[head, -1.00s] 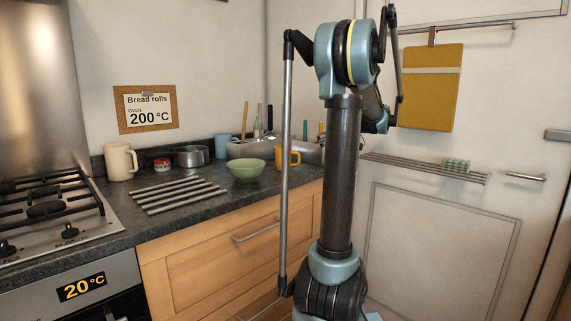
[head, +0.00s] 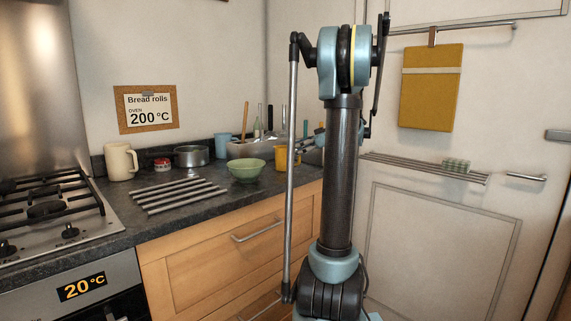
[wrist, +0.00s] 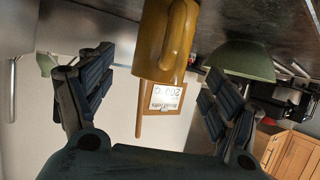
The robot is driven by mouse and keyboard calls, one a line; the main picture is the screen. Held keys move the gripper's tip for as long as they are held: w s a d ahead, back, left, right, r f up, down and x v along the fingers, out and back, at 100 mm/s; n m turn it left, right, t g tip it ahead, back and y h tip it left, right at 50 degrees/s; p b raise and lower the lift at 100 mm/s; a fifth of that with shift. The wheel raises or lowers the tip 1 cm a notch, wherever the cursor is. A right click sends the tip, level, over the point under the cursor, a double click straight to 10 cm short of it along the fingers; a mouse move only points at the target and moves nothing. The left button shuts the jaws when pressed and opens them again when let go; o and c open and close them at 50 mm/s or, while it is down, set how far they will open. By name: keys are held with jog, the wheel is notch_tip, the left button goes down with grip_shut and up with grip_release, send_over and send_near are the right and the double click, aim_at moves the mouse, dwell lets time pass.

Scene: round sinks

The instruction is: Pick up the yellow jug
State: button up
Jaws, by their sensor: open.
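The yellow jug (head: 280,158) stands on the dark counter beside the green bowl, partly crossed by my arm's thin rod in the head view. In the wrist view, which is upside down, the jug (wrist: 163,40) hangs large at the top centre with its handle towards the right. My gripper (wrist: 160,70) is open, with one finger on each side of the jug and visible gaps between. I cannot tell how far the fingers reach along it.
The green bowl (head: 246,171) stands close to the jug; it also shows in the wrist view (wrist: 243,60) near the right finger. The sink (head: 250,148), a blue cup (head: 222,147) and a pot (head: 191,156) lie behind. A metal rack (head: 178,195) lies in front.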

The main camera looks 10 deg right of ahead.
aim_at(286, 153)
jog(key=shift+f+x, duration=0.15)
jog(key=shift+x, duration=1.2)
jog(key=shift+f+x, duration=0.15)
jog(key=shift+x, duration=1.2)
jog(key=shift+d, duration=0.15)
jog(key=c, duration=1.5)
